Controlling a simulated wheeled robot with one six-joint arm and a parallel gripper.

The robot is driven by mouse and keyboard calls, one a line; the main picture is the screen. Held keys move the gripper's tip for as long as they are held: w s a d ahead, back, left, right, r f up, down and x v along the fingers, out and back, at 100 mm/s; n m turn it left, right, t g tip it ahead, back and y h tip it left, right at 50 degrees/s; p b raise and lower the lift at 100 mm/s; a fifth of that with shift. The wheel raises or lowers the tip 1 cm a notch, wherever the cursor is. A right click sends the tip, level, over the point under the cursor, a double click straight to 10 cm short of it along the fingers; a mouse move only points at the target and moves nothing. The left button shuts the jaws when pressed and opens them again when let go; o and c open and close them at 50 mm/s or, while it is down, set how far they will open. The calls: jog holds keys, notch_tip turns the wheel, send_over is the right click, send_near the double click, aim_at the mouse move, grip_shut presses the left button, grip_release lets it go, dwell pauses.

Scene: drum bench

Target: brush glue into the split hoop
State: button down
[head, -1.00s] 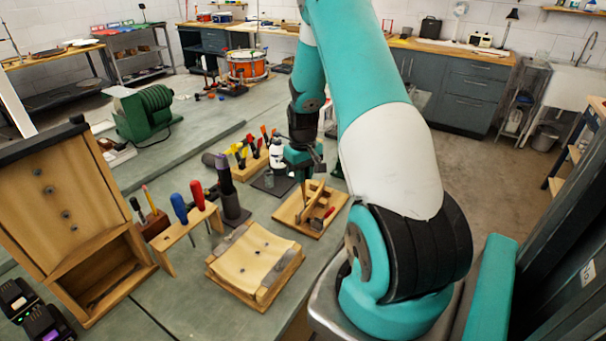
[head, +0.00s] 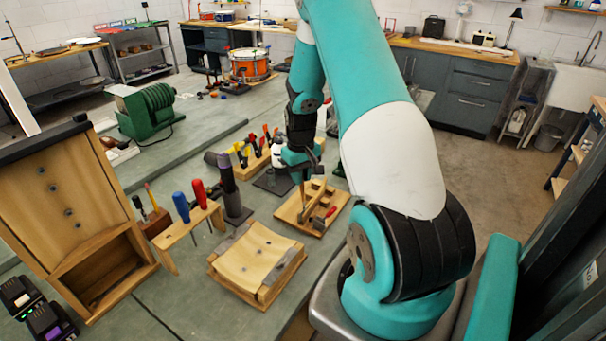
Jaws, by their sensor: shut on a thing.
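My gripper (head: 304,174) is over a small wooden board (head: 285,213) at the bench's front edge. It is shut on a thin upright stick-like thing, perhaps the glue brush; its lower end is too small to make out. On the board are small wood blocks and a red-handled tool (head: 329,212). A pale curved wooden piece (head: 257,257) with grey ends lies in a wooden cradle left of and nearer than the board. I cannot tell which piece is the split hoop. A white bottle (head: 277,151) stands behind my gripper, partly hidden.
A rack with blue and red screwdrivers (head: 187,232) and a dark upright cylinder (head: 232,200) stand left of the board. A wooden cabinet (head: 75,215) fills the left. Several coloured clamps (head: 245,152) stand behind.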

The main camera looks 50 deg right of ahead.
jog(key=shift+w+a, duration=0.1)
jog(key=shift+a, duration=0.45)
jog(key=shift+w+a, duration=0.1)
jog(key=shift+a, duration=0.45)
dwell(0.3)
jog(key=shift+r+p, duration=2.3)
jog(key=shift+r, duration=0.65)
